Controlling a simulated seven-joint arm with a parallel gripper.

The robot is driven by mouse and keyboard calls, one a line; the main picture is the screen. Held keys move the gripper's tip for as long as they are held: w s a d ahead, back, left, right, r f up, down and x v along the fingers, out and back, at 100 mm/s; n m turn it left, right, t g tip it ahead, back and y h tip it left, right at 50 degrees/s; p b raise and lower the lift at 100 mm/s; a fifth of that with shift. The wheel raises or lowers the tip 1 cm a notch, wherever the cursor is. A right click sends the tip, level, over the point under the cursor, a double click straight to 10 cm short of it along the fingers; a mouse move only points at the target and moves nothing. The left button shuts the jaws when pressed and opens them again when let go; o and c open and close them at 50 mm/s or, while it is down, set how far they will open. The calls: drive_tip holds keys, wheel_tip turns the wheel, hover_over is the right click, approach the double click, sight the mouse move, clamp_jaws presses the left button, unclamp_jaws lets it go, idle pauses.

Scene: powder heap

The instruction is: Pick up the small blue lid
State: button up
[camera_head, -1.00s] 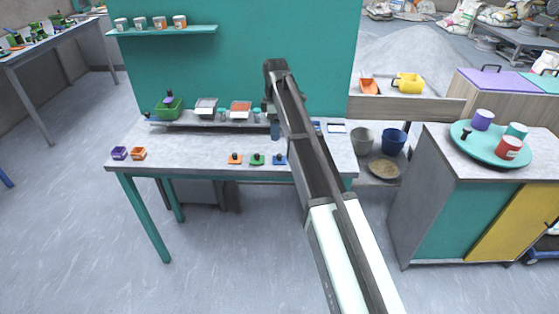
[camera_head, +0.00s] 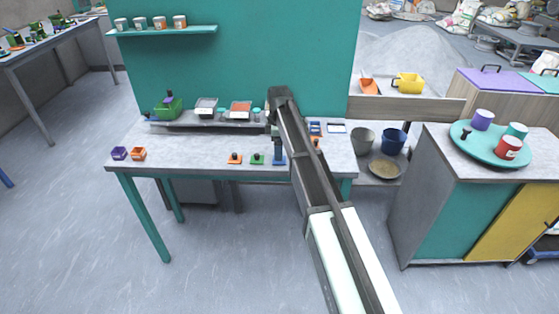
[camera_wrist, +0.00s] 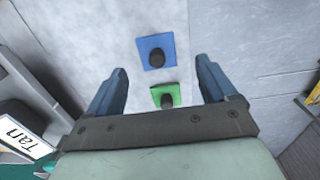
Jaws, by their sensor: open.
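The small blue lid (camera_wrist: 145,46) is a flat blue square with a dark round knob. It lies on the grey table in the wrist view, ahead of and between my fingertips. My gripper (camera_wrist: 160,70) is open and empty, with one blue-grey finger on each side.
A green lid (camera_wrist: 174,90) lies close beside the blue one, nearer my palm. An orange lid (camera_head: 235,159) lies farther left. A low shelf (camera_head: 190,127) with containers runs along the back. The table is clear left of the lids, up to two small boxes (camera_head: 129,154).

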drive_tip(key=f, duration=0.4)
drive_tip(key=shift+w+d+f, duration=0.1)
drive_tip(key=shift+w+f, duration=0.1)
drive_tip(key=shift+f, duration=0.1)
drive_tip(key=c, duration=1.1)
drive_tip(key=shift+r, duration=0.15)
wheel_tip(320, 180, up, 9)
drive_tip(key=shift+d+r, duration=0.1)
drive_tip(key=w+d, duration=0.4)
drive_tip(key=w, duration=0.2)
drive_tip(key=w+d+r, duration=0.1)
drive_tip(key=w+d, duration=0.4)
drive_tip(key=w, duration=0.2)
drive_tip(key=w+d+r, duration=0.1)
drive_tip(key=w+d, duration=0.4)
drive_tip(key=w, duration=0.1)
drive_tip(key=shift+w+d+r, duration=0.15)
drive_tip(key=shift+w+d, duration=0.05)
drive_tip(key=shift+w, duration=0.05)
